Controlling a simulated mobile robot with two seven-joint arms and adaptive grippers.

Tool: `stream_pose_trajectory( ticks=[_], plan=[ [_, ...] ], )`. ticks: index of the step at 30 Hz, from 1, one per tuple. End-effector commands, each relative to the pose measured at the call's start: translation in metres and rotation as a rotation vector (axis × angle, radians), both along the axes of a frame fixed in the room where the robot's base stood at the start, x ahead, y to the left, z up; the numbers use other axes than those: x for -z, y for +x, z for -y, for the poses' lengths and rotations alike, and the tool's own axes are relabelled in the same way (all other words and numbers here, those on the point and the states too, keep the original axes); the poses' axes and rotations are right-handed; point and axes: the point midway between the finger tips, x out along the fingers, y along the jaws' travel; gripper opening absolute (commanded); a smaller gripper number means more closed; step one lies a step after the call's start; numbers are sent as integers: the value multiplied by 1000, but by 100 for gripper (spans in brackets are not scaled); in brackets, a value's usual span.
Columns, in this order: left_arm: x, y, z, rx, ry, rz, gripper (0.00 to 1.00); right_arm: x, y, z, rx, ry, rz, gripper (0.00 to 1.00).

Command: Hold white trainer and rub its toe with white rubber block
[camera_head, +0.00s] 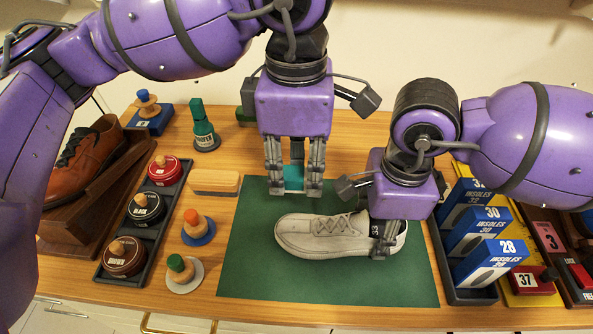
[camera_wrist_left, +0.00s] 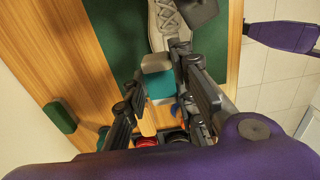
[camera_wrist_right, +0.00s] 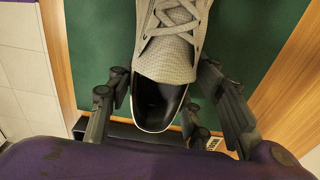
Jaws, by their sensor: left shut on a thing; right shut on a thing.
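The white trainer (camera_head: 318,236) lies sole down on a green mat (camera_head: 255,277), toe to the left in the head view. My right gripper (camera_head: 385,248) is shut on its heel end; the right wrist view shows the fingers on both sides of the trainer (camera_wrist_right: 166,64) near its opening. My left gripper (camera_head: 294,191) is shut on the rubber block (camera_head: 293,175), which has a teal part and a whitish end. The block also shows in the left wrist view (camera_wrist_left: 157,82). It is held behind the trainer, apart from the toe.
A black tray (camera_head: 125,235) of polish tins and several knobbed daubers stand left of the mat. A wooden brush (camera_head: 214,183) and green bottle (camera_head: 203,128) are behind. A brown shoe (camera_head: 84,160) is far left. Blue insole boxes (camera_head: 487,262) stand right. The mat's left part is clear.

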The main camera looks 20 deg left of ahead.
Motion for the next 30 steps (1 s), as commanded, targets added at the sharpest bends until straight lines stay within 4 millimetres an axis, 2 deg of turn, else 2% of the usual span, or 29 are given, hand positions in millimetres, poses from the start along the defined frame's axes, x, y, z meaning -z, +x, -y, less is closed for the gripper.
stream_pose_trajectory(
  ticks=[20,30],
  plan=[
    [2,5,5,-1,0,-1,0,1,0,0,-2,0,-1,15],
    [24,5,4,0,1,-1,0,1,0,0,-1,0,0,15]
  ],
)
